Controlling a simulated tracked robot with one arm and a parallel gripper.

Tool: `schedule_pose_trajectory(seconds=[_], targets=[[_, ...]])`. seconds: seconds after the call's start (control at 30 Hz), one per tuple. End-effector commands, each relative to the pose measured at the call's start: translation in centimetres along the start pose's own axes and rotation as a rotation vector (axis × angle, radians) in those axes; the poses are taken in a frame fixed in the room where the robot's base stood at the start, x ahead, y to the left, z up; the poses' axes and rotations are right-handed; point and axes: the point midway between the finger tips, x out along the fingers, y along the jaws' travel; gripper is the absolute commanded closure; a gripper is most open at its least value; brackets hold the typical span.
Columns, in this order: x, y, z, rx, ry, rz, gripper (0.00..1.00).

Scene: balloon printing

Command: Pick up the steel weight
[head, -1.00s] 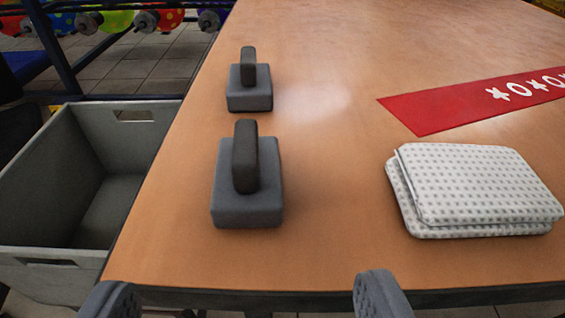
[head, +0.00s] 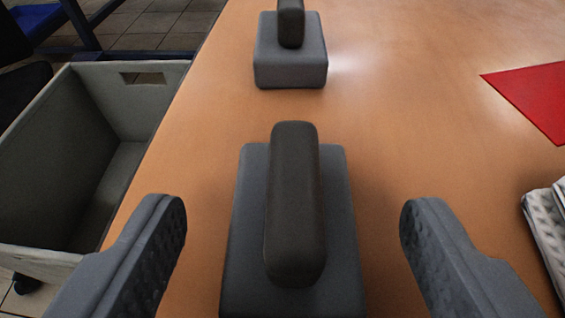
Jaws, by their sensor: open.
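Two steel weights stand on the table, each a grey block with a dark upright grip on top. The nearer weight (head: 295,215) is in the lower middle of the head view, its lower edge cut off by the frame. The farther weight (head: 290,50) stands behind it at the top. My gripper (head: 293,225) is open, with one finger to the left and one to the right of the nearer weight's dark grip. Wide gaps show between the fingers and the grip, and neither finger appears to touch it.
The wooden table (head: 400,130) is bare around the weights. A grey bin (head: 150,95) stands beyond the table's left edge. A red banner (head: 535,100) lies at the upper right. A folded white dotted cloth (head: 545,225) shows at the right edge.

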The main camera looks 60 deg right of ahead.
Motion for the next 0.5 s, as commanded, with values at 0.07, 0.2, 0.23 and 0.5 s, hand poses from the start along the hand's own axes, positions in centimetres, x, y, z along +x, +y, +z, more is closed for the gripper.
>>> schedule_pose_trajectory(seconds=[0.07,0.2,0.23,0.5], targets=[[1.1,-0.2,0.0,0.004,0.000,-0.001,0.34],[2.5,-0.1,0.1,0.002,-0.003,0.000,0.34],[2.7,-0.1,0.1,0.001,-0.003,0.001,0.34],[3.0,-0.1,-0.1,0.001,-0.002,0.000,0.34]])
